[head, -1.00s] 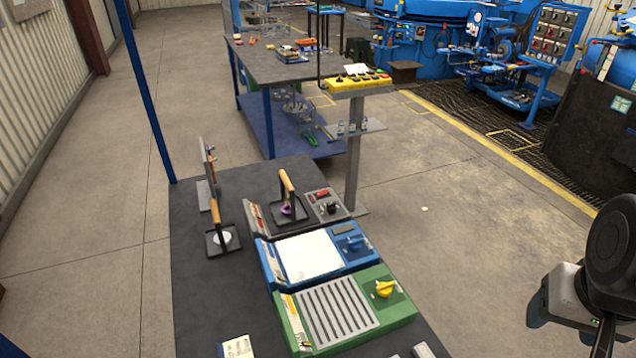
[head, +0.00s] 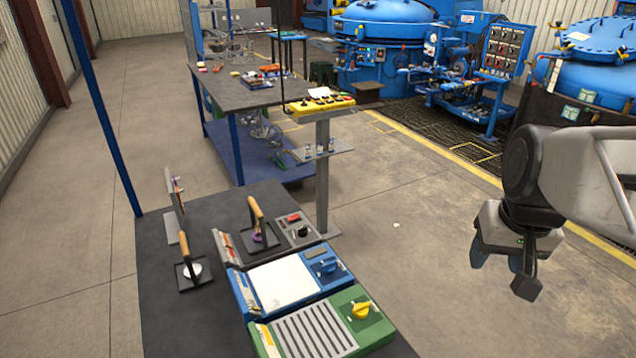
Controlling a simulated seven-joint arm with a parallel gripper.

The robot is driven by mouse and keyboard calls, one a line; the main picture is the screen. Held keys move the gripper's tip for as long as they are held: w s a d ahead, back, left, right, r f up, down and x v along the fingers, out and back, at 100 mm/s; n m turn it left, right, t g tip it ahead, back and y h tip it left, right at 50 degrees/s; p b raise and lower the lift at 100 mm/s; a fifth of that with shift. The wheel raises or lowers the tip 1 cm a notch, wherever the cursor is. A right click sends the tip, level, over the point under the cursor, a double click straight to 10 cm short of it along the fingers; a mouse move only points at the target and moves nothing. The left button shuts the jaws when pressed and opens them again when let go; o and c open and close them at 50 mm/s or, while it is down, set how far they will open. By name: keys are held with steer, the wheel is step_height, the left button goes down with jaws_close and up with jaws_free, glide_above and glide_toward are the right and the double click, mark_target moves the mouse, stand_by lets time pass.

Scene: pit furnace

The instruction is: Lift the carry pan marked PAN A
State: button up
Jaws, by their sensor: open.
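Two small dark carry pans with upright wooden handles show in the head view. One pan (head: 184,288) sits on the dark bench top (head: 165,325) at the left and holds a pale round thing. The other pan (head: 270,240) stands on the grey unit at the back of the bench, with something purple in it. No PAN A marking is readable on either, so I cannot tell which is which. My gripper (head: 507,272) is open and empty, pointing down over the floor, well right of the bench and both pans.
A blue unit (head: 329,283) and a green unit with a slatted top (head: 372,329) stand along the bench's right side. An upright plate (head: 173,200) stands behind the left pan. A yellow control box (head: 320,106) tops a post behind the bench. Floor between gripper and bench is clear.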

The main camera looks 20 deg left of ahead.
steer(key=w+a+n, duration=0.2)
steer(key=w+a, duration=0.8)
steer(key=w, duration=0.4)
steer(key=n+g+y, duration=0.1)
steer(key=n+g, duration=0.3)
steer(key=n, duration=0.2)
glide_above(256, 205)
steer(key=d, duration=0.1)
steer(key=f, duration=2.1)
steer(key=shift+w+d+f, duration=0.15)
steer(key=shift+w+f, duration=0.1)
steer(key=shift+w, duration=0.1)
steer(key=shift+a+f, duration=0.2)
steer(key=shift+a, duration=0.05)
steer(key=shift+f, duration=0.1)
steer(key=shift+s+a+f, duration=0.1)
steer(key=shift+f, duration=0.5)
steer(key=shift+s+a+f, duration=0.1)
steer(key=shift+f, duration=0.45)
steer(key=shift+f, duration=0.1)
